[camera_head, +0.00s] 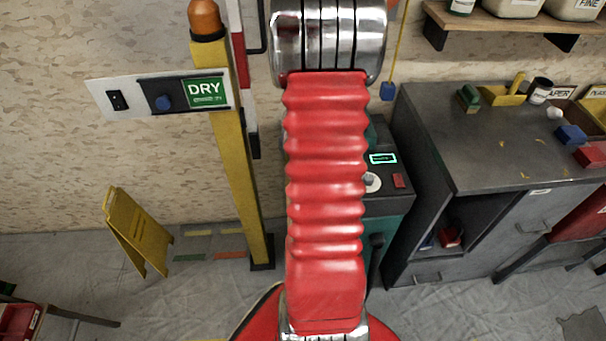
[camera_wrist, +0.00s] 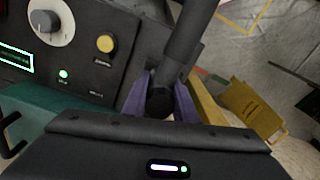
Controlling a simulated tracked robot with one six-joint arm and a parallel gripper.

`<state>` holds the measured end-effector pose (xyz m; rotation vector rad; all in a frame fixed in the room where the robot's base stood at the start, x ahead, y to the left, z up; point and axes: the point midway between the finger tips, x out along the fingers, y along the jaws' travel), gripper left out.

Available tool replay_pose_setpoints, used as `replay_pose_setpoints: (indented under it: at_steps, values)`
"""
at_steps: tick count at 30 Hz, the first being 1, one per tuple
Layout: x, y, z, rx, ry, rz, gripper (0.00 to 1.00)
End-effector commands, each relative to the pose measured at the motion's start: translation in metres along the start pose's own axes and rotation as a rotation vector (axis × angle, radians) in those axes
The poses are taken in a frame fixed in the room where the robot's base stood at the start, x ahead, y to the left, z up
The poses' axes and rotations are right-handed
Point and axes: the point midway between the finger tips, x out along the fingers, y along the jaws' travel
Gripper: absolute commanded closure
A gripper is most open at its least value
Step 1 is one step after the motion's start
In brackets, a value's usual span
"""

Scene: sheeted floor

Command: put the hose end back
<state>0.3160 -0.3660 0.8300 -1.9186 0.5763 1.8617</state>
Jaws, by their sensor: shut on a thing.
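The hose end is a dark tube (camera_wrist: 187,48) in the wrist view, running up from between my fingers to the top edge. My gripper (camera_wrist: 160,98) has purple fingers, one on each side of the tube, and is shut on it. The tube's round near face shows between the fingers. The dark machine panel (camera_wrist: 92,72) is just left of the tube, with a knob, a yellow button and a lit display. In the head view the teal and dark machine (camera_head: 392,204) is partly hidden behind my red-sleeved arm, and my gripper is hidden. I cannot tell where the hose's holder is.
A yellow post (camera_head: 238,170) with a DRY switch plate (camera_head: 135,96) stands left of my arm. A yellow floor sign (camera_head: 138,232) stands further left; it also shows in the wrist view (camera_wrist: 250,108). A grey cabinet (camera_head: 470,160) with small items on top is at right.

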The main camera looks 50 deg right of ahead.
Motion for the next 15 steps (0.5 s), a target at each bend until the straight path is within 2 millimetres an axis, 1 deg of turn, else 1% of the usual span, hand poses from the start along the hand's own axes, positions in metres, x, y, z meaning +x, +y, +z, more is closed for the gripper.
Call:
replay_pose_setpoints:
  at_steps: [1,3,10,11,15]
  values:
    - [0.0061,0.0,0.0003,0.0,-0.001,0.0,1.0]
    - [0.0109,0.0001,0.0004,0.0,0.0,0.0,1.0]
    - [0.0131,0.0003,0.0008,0.0,0.0,0.0,1.0]
    - [0.0134,0.0002,0.0011,0.0,-0.001,0.0,0.73]
    - [0.0131,0.0003,0.0009,0.001,-0.001,0.0,0.63]
